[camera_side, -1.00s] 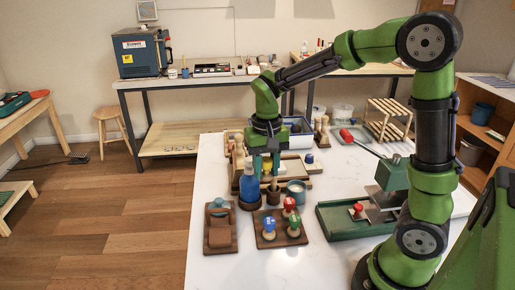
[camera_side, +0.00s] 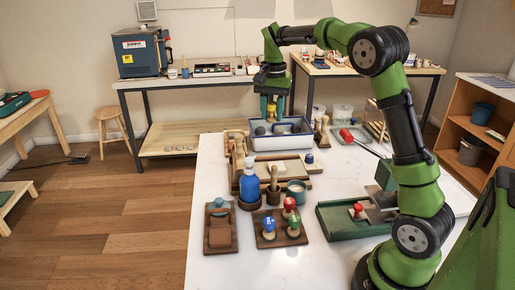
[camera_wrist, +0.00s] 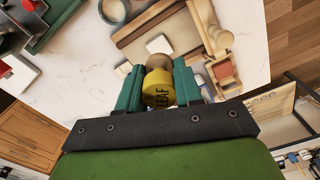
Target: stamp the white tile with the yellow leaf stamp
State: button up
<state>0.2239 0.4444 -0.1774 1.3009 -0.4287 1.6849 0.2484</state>
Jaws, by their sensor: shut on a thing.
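My gripper (camera_side: 271,103) is raised over the back left of the work table, just above a blue-rimmed white basin in the side view. In the wrist view my gripper (camera_wrist: 158,86) is shut on the yellow leaf stamp (camera_wrist: 159,91), whose lettering reads LEAF. A round wooden part of the stamp shows beyond the yellow part. A little yellow of the stamp (camera_side: 271,108) shows between the fingers in the side view. A pale patch, perhaps the white tile (camera_side: 280,168), lies on the wooden board in front of the gripper; I cannot tell its markings.
The white basin (camera_side: 283,141) stands behind the wooden board (camera_side: 258,174). A blue bottle (camera_side: 249,184), a cup (camera_side: 297,191) and a tray of coloured stamps (camera_side: 280,239) stand nearer. A green tray (camera_side: 338,222) lies at right. White table shows between them.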

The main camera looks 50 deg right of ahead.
jog(key=w+d+f+m, duration=0.1)
jog(key=d+f+m, duration=0.1)
jog(key=d, duration=0.4)
jog(key=shift+w+a+f, duration=0.1)
jog(key=shift+w+f, duration=0.05)
jog(key=shift+f, duration=7.9)
jog(key=shift+f, duration=0.7)
jog(key=shift+r, duration=3.05)
